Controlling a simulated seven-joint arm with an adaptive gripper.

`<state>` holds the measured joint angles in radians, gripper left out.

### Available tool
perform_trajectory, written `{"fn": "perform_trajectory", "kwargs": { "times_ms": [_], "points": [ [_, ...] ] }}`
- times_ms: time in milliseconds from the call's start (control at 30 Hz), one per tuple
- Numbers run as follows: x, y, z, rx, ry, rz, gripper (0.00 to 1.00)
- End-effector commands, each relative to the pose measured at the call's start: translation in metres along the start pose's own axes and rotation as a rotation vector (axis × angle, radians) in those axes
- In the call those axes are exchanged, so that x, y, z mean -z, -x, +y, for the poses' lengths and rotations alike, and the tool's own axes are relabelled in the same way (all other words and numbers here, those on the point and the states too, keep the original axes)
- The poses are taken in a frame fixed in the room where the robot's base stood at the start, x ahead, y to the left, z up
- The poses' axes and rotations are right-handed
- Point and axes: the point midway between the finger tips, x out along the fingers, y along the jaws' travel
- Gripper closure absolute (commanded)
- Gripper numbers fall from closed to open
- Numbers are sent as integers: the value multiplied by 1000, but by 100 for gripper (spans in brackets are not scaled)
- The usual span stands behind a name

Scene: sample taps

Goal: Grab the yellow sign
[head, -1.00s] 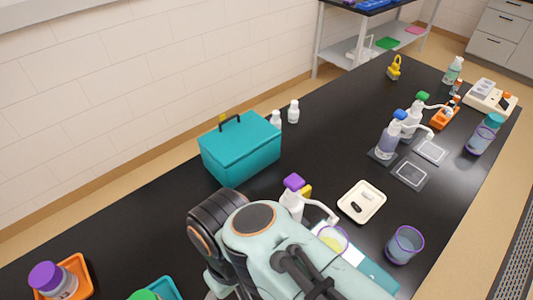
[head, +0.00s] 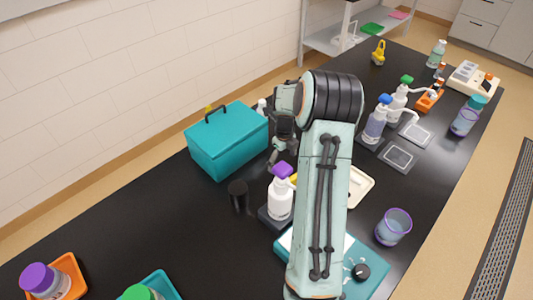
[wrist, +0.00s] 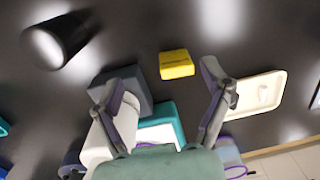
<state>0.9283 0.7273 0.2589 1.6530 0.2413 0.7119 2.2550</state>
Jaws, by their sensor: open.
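A small yellow block-like sign (wrist: 177,64) lies on the black bench in the wrist view, ahead of my fingertips and between their lines. In the head view only a sliver of the yellow sign (head: 294,177) shows, behind the purple-capped bottle and beside my arm. My gripper (wrist: 163,82) is open and empty, its fingers spread wide, short of the sign in the picture. In the head view my gripper (head: 279,152) hangs beside the teal box, partly hidden by my arm. I cannot read any marking on the sign.
The white purple-capped bottle (head: 280,198) stands close to the sign on a dark base. A cream tray (wrist: 281,88) lies right of the sign in the wrist view. A black cylinder (head: 238,194) and the teal box (head: 227,140) stand left. Another yellow object (head: 379,54) stands far back.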

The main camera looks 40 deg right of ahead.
Motion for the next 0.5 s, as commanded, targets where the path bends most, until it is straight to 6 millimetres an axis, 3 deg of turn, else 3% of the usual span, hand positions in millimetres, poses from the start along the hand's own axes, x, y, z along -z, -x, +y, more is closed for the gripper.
{"fn": "perform_trajectory", "kwargs": {
  "times_ms": [33,133,500],
  "points": [
    [17,-16,-6,-31,-40,23,22],
    [32,-24,-14,-44,-79,34,22],
    [35,-75,-13,-43,-82,34,22]
  ]
}}
